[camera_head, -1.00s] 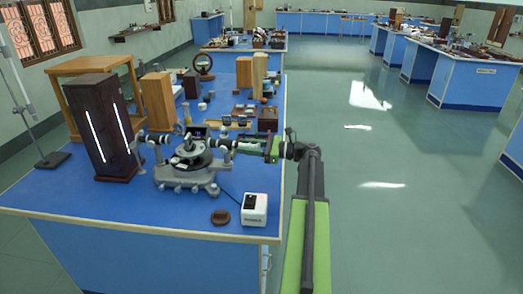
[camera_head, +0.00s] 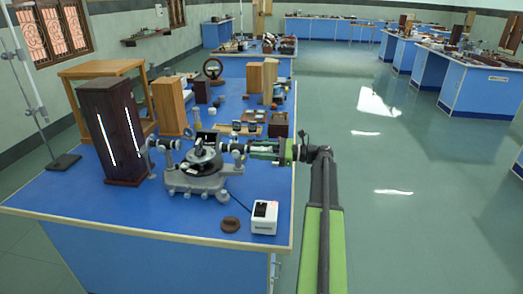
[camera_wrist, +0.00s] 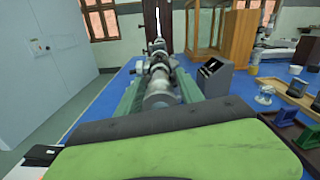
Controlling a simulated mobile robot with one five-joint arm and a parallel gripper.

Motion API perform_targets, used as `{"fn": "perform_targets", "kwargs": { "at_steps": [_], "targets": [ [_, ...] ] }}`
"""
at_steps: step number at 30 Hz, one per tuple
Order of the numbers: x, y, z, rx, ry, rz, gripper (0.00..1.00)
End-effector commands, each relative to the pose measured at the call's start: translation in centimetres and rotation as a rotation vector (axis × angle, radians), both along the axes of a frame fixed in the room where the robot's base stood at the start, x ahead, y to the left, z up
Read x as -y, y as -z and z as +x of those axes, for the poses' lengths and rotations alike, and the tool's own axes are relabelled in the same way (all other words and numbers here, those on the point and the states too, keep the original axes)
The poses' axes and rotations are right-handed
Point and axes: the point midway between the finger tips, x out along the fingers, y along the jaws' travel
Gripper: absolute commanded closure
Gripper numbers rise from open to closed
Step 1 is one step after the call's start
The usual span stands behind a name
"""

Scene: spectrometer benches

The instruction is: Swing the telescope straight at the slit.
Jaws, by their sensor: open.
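The grey spectrometer (camera_head: 197,172) stands on the near blue bench. Its telescope (camera_head: 232,147) points right, towards my arm. The collimator (camera_head: 163,145) is on the left, its outer end near the dark lamp housing (camera_head: 113,130) with lit vertical slits; the slit itself is too small to make out. My gripper (camera_head: 254,148) is at the telescope's outer end. In the wrist view, its two green fingers are open on either side of the telescope barrel (camera_wrist: 160,92); whether either touches it, I cannot tell. The barrel's near end is partly hidden by my gripper body.
A white box (camera_head: 264,217) and a brown disc (camera_head: 231,224) lie in front of the spectrometer. Floor right of the bench is clear.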

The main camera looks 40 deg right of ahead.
Motion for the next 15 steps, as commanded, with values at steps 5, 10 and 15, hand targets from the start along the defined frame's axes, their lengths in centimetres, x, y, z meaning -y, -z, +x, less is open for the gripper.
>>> {"fn": "perform_targets", "kwargs": {
  "at_steps": [5, 10, 15],
  "targets": [
    [1.9, 0.0, -1.8, 0.0, 0.002, 0.0, 0.56],
    [5.4, 0.0, -5.1, 0.0, 0.004, 0.0, 0.56],
    [8.8, 0.0, -8.4, 0.0, 0.003, 0.0, 0.56]
  ]
}}
